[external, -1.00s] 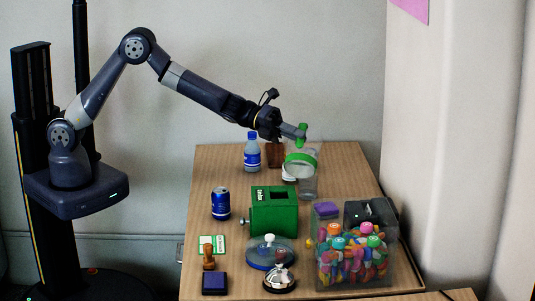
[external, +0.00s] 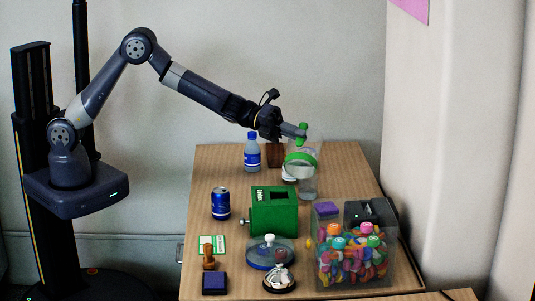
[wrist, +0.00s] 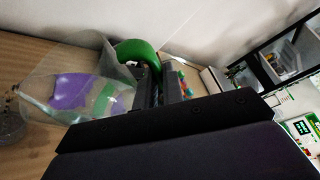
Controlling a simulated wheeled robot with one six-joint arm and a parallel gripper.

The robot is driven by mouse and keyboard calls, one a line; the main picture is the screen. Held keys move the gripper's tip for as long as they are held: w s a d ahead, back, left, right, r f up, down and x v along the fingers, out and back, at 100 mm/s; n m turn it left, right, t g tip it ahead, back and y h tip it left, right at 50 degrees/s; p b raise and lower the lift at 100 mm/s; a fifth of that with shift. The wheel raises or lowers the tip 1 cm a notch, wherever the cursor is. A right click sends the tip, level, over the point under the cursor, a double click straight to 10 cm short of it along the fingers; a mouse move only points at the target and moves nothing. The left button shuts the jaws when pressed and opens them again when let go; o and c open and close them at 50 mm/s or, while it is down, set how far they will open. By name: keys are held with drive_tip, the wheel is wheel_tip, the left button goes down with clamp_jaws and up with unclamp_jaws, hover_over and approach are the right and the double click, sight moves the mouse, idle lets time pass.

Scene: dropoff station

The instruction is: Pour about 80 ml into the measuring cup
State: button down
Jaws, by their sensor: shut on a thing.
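A clear jug with a green rim band (external: 301,158) and a green handle is in my gripper (external: 301,133), tilted above the table. In the wrist view, the jug's clear wall (wrist: 82,58) and green handle (wrist: 135,50) show beside my gripper (wrist: 162,84), whose fingers are shut on the handle. A purple patch shows in or through the jug; I cannot tell which. A clear measuring cup (external: 308,187) stands upright on the table just below the jug. In the wrist view, part of a clear vessel (wrist: 10,124) shows at the left edge. The liquid level in the cup is too small to read.
A blue-labelled bottle (external: 252,154) and a brown block (external: 275,155) stand behind. A green box (external: 274,211), blue can (external: 220,204), bell (external: 280,279) and stamp (external: 209,257) stand in front. A clear bin of colourful things (external: 352,262) stands right.

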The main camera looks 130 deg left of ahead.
sight(294, 157)
drive_tip(key=shift+r, duration=0.1)
idle(0.7)
drive_tip(key=shift+w+d, duration=0.1)
drive_tip(key=shift+d, duration=0.05)
drive_tip(key=d+f+m+b, duration=0.1)
drive_tip(key=w+d+f+m+g+b, duration=0.1)
drive_tip(key=b, duration=0.1)
drive_tip(key=shift+f+y, duration=0.3)
drive_tip(key=shift+w+d+m, duration=0.1)
drive_tip(key=shift+m, duration=0.3)
drive_tip(key=shift+r, duration=0.15)
drive_tip(key=shift+w+d+f+m+g+y+b, duration=0.3)
drive_tip(key=shift+w+d+m+g+b, duration=0.1)
drive_tip(key=shift+d+m+b, duration=0.3)
drive_tip(key=shift+f, duration=0.1)
idle(0.5)
